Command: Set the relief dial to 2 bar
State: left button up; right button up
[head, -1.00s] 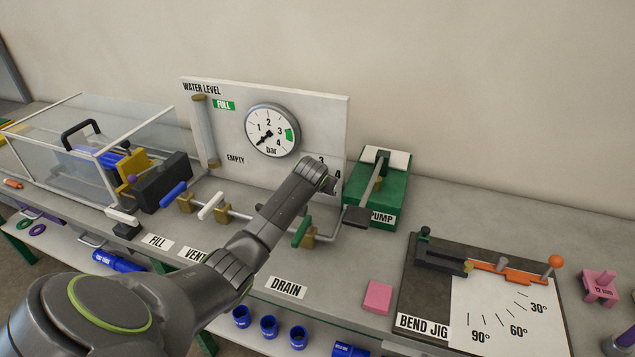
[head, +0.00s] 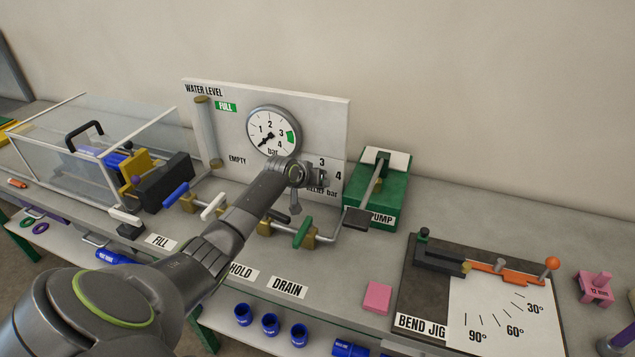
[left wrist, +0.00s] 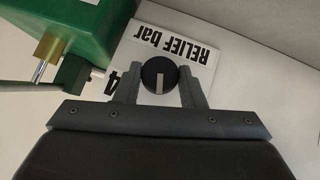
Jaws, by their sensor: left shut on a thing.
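The relief dial is a round black knob (left wrist: 158,74) with a white line, which runs from about its middle toward the bottom of the left wrist view. My left gripper (head: 318,180) is at the lower right of the white panel (head: 225,130). In the left wrist view its two fingers (left wrist: 160,82) stand on either side of the knob and are shut on it. The label RELIEF bar (left wrist: 182,47) shows upside down beyond the knob, and a 4 shows left of the left finger. Other scale numbers are hidden there by my gripper. My right gripper is not in view.
The green pump (head: 380,190) stands close to the right of my left gripper. The pressure gauge (head: 273,131) is above. The bend jig (head: 430,290) is farther right.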

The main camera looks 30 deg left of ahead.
pick_arm(q)
jog(key=shift+s+a+f+n+t+h+b, duration=0.1)
jog(key=shift+n+t+h+b, duration=0.75)
jog(key=shift+b, duration=1.2)
jog(key=shift+w+a+f+n+t+h+b, duration=0.15)
jog(key=shift+n+h+b, duration=0.4)
jog(key=shift+h+b, duration=1.05)
jog(key=shift+s+a+f+n+t+h+b, duration=0.15)
jog(key=shift+n+t+h+b, duration=0.45)
jog(key=shift+b, duration=1.85)
jog(key=shift+d+r, duration=0.1)
jog(key=o, duration=1)
jog(key=shift+b+v, duration=1.5)
jog(key=shift+v, duration=7.15)
